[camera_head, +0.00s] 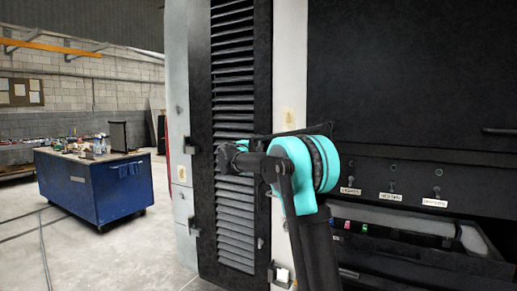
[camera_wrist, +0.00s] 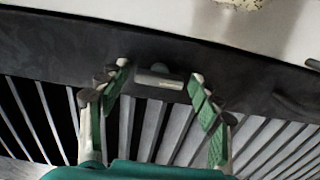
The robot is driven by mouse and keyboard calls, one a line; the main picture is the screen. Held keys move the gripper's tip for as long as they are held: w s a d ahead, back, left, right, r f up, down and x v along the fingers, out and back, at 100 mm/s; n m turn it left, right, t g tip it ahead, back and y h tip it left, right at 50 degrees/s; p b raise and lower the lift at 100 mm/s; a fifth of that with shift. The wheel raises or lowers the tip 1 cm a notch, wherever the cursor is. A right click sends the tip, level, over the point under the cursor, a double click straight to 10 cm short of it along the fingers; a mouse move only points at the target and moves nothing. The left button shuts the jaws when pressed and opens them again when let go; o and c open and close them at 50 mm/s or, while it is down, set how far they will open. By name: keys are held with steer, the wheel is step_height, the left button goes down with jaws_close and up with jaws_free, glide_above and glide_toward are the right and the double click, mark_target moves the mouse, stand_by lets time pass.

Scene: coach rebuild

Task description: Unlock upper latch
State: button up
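The latch (camera_wrist: 160,79) is a small grey bar-shaped piece on the dark frame of the louvred panel, in the wrist view. My gripper (camera_wrist: 158,73) is open, with one green-padded finger on each side of the latch. I cannot tell whether either finger touches it. In the head view my gripper (camera_head: 229,156) is in front of the black louvred panel (camera_head: 234,60). The arm hides part of the panel's right edge there, and I cannot make out this latch in that view. A small fitting (camera_head: 260,243) shows lower on that edge.
A pale post (camera_head: 288,60) stands right of the panel. Farther right is a dark cabinet face with labelled switches (camera_head: 393,187) above an open tray (camera_head: 390,222). A blue workbench (camera_head: 95,188) stands at the left, with open floor in front.

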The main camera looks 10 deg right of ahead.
steer(key=shift+s+a, duration=0.1)
steer(key=v, duration=1.1)
steer(key=shift+s+a, duration=0.15)
steer(key=shift+s, duration=0.15)
steer(key=s+d+f+m+g+y, duration=0.1)
steer(key=s+d+f+m+g, duration=0.2)
steer(key=s+d+f, duration=0.55)
steer(key=s+d+f+m+g+y, duration=0.3)
steer(key=s+d+f, duration=0.45)
steer(key=f, duration=0.65)
steer(key=s+a+f+m+g+y, duration=0.2)
steer(key=s+f+y, duration=0.1)
steer(key=s+f, duration=0.8)
steer(key=s+a+f+m+g+y, duration=0.2)
steer(key=s+f, duration=0.9)
steer(key=s, duration=0.8)
steer(key=shift+a+f+m+y, duration=0.3)
steer(key=shift+a+y, duration=0.15)
steer(key=shift+y, duration=0.35)
